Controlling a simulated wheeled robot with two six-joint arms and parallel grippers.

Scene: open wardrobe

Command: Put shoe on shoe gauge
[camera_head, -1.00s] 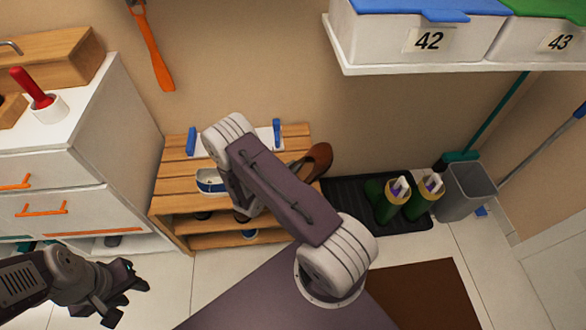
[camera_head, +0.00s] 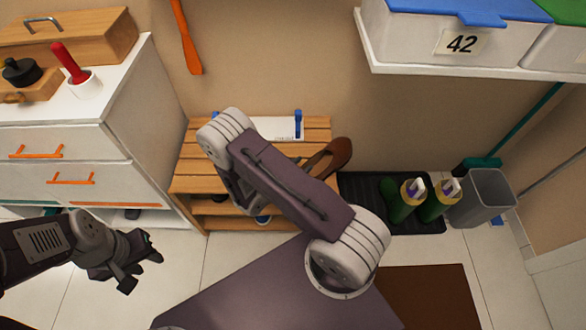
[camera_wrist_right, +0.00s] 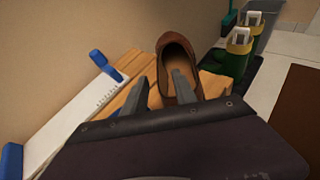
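The shoe gauge (camera_head: 275,128) is a white board with blue end pieces, lying on top of the wooden rack. It also shows at the left of the right wrist view (camera_wrist_right: 75,118). A brown shoe (camera_head: 334,158) sits at the rack's right end, partly behind my right arm. In the right wrist view the shoe (camera_wrist_right: 175,47) has its opening facing the camera. My right gripper (camera_wrist_right: 160,80) is open; its right finger overlaps the shoe's opening, and I cannot tell whether it touches. In the head view my arm hides this gripper. My left gripper (camera_head: 143,272) is open and empty, low at the left.
The wooden rack (camera_head: 190,167) stands against the wall beside a white drawer cabinet (camera_head: 70,160). Green boots (camera_head: 398,203) stand on a black mat (camera_head: 360,190), with a grey bin (camera_head: 487,200) to their right. A shelf (camera_head: 450,70) with labelled boxes overhangs the upper right.

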